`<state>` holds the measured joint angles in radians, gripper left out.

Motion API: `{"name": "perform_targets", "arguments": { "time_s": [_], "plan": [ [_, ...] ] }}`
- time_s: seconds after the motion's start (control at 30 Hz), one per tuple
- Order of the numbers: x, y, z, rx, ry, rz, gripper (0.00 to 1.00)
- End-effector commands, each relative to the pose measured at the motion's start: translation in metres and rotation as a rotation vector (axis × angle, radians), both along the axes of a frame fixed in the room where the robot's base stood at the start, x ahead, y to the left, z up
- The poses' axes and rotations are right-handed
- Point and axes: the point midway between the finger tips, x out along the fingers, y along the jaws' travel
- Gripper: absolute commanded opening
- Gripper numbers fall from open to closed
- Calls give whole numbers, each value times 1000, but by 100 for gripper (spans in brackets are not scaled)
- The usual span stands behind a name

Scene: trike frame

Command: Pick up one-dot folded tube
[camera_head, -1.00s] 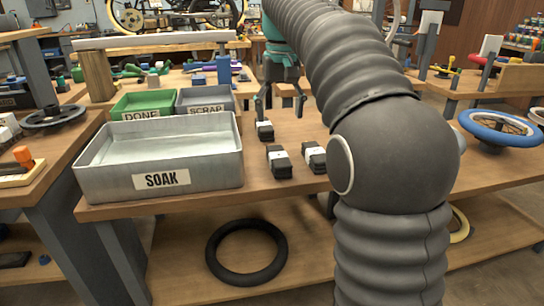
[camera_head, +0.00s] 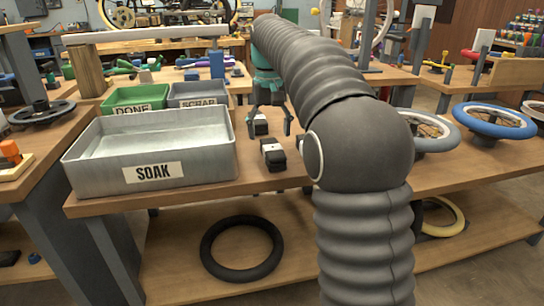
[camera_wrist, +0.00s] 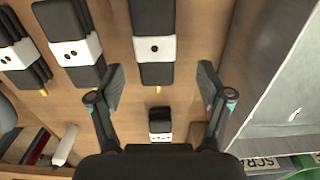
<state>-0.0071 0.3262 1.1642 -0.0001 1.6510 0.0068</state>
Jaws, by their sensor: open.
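The one-dot folded tube (camera_wrist: 153,20) is a black bundle with a white band bearing a single dot. In the wrist view it lies at top centre, in line with the gap between my fingers. In the head view it lies on the bench right of the SOAK tray (camera_head: 150,176), as the nearer visible bundle (camera_head: 273,154). My gripper (camera_wrist: 163,88) is open and empty, its fingers pointing down. In the head view my gripper (camera_head: 270,134) hangs over the bench near this tube and a farther bundle (camera_head: 261,124). No contact shows.
A two-dot tube (camera_wrist: 72,20) and another banded tube (camera_wrist: 15,45) lie beside it. A small banded bundle (camera_wrist: 160,115) sits below, its dots unclear. The tray's metal wall (camera_wrist: 265,65) stands close on the right. The green DONE bin (camera_head: 138,97) and grey SCRAP bin (camera_head: 198,92) are behind.

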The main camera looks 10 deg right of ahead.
Motion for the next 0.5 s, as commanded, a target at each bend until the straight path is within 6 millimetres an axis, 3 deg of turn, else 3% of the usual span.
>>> {"name": "perform_targets", "arguments": {
  "time_s": [0.3,0.5],
  "plan": [
    [-5,-6,-39,0,2,0,78],
    [-5,-6,-52,0,0,0,78]
  ]
}}
